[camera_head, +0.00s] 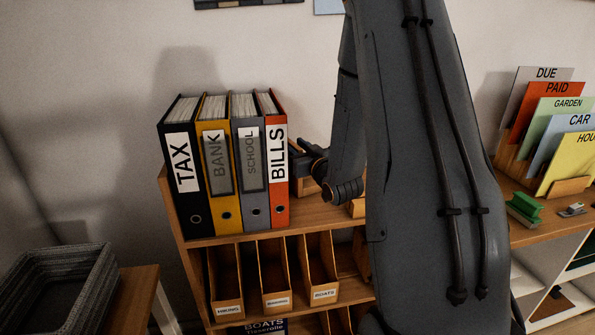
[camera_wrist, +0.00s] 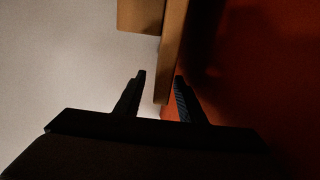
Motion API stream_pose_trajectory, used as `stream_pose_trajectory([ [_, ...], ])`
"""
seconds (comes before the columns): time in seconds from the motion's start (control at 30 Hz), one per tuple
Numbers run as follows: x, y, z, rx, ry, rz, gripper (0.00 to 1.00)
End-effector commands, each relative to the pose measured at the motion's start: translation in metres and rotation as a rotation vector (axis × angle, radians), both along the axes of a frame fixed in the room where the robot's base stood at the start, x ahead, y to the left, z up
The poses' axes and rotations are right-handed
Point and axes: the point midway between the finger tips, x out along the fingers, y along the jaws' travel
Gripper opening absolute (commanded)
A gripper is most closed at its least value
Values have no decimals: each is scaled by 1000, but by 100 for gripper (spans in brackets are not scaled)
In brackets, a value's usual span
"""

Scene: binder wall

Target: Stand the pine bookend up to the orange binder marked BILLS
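The orange binder marked BILLS (camera_head: 278,160) stands upright at the right end of the binder row on the shelf top. The pine bookend (camera_wrist: 172,45) shows in the wrist view as an upright panel with a block on its left. It is beside the orange binder surface (camera_wrist: 270,70). In the head view a brown wooden part of the bookend (camera_head: 306,187) shows beside BILLS, mostly hidden by my gripper (camera_head: 303,160). In the wrist view my gripper's fingers (camera_wrist: 160,78) are apart, one on each side of the panel, with a gap visible on the left.
Binders TAX (camera_head: 182,165), BANK (camera_head: 217,160) and SCHOOL (camera_head: 251,160) stand left of BILLS. Labelled magazine files (camera_head: 273,275) fill the shelf below. A file sorter (camera_head: 570,187) and a green object (camera_head: 524,208) are at the right. My arm hides much of the shelf top's right part.

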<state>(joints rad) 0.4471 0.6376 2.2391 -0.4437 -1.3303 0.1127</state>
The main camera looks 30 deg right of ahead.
Motion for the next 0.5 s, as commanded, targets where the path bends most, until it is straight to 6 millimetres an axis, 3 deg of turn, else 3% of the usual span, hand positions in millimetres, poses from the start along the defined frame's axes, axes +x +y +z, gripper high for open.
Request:
stream_pose_trajectory([
  [0.13,16,1,1,0,0,2,36],
  [0.4,20,2,0,0,0,3,36],
  [0.5,20,2,0,0,0,3,22],
])
